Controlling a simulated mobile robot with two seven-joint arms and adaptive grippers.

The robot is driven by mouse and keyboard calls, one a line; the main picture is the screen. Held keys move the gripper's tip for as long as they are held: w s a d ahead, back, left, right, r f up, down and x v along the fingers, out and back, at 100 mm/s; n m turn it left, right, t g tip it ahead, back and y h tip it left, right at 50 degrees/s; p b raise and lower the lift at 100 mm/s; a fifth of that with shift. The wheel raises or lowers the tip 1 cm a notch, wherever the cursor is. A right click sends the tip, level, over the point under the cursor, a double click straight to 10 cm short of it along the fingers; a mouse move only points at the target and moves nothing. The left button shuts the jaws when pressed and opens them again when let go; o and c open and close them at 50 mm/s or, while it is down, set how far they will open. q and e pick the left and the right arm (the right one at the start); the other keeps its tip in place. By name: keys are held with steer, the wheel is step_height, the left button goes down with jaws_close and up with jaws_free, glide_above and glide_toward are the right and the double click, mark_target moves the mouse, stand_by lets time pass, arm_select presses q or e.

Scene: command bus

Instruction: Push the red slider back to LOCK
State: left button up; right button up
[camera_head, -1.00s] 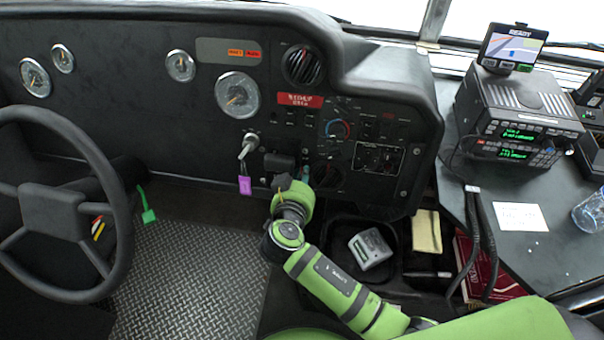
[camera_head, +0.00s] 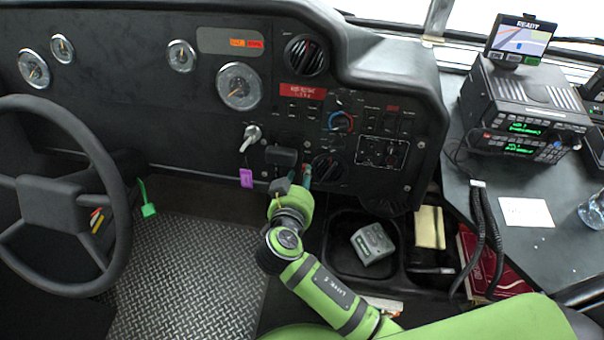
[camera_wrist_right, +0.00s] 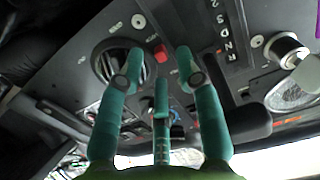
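The red slider (camera_wrist_right: 161,53) shows in the right wrist view as a small red block on the black dash panel, between a round knob and the shift plate. My right gripper (camera_wrist_right: 160,62) has its teal fingers spread, with a finger on each side of the slider in that view. I see nothing held between them; whether a finger touches the slider I cannot tell. In the head view the right gripper (camera_head: 306,172) is at the lower dash, and the slider is not visible there. My left gripper is not in view.
A black shift lever (camera_head: 281,155) is left of the gripper and a round knob (camera_head: 325,167) is right of it. A purple tag (camera_head: 246,178) hangs from the key switch. The steering wheel (camera_head: 65,205) is at left. An open bin (camera_head: 338,262) lies below.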

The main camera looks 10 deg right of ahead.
steer(key=v, duration=1)
steer(key=shift+f, duration=0.1)
